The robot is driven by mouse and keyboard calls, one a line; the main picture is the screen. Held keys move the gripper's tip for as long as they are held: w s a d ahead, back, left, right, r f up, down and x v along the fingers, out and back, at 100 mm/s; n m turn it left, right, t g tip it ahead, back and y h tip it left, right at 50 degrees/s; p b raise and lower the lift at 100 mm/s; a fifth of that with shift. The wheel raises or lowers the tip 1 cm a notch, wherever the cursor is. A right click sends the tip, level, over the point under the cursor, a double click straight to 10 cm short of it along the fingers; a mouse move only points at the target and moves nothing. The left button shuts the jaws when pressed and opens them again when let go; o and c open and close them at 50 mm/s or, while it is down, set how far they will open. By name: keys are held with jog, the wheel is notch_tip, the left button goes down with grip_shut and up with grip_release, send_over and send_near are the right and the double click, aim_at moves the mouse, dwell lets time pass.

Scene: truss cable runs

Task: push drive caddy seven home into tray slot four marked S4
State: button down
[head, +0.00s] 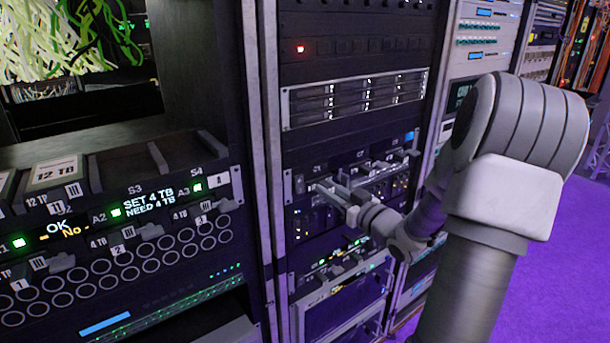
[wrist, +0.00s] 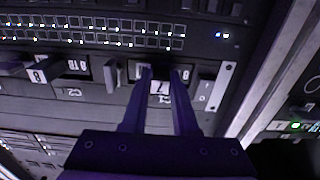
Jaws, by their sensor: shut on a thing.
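My gripper (head: 322,188) is at the front of a drive chassis (head: 288,186) in the middle rack in the head view. In the wrist view my gripper (wrist: 164,74) is shut on a caddy with a white label reading 7 (wrist: 159,87), drive caddy seven. The caddy is at the chassis front, near an upside-down mark that looks like C1; how far it sits in is hidden. The S4 mark (head: 196,170) is on the tray front (head: 150,222) in the left rack, well away from my gripper. The inside of slot four cannot be made out.
Other numbered caddies, such as one marked 10 (wrist: 77,67), sit beside caddy seven. A rack post (head: 262,120) stands between the tray and the chassis. A display (head: 148,199) reads SET 4 TB, NEED 4 TB. Loose cables (head: 70,40) hang at upper left. Purple floor (head: 560,270) is clear at right.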

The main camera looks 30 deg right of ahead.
jog(key=shift+s+r, duration=0.1)
jog(key=shift+s, duration=0.15)
jog(key=shift+s, duration=0.4)
jog(key=shift+s+d, duration=0.1)
jog(key=shift+s, duration=0.2)
jog(key=s+p, duration=0.1)
jog(key=s, duration=0.8)
jog(key=shift+s+d+p, duration=0.3)
jog(key=shift+s+d, duration=0.05)
jog(key=s, duration=0.4)
jog(key=shift+d+r, duration=0.1)
jog(key=shift+d, duration=0.05)
dwell(0.3)
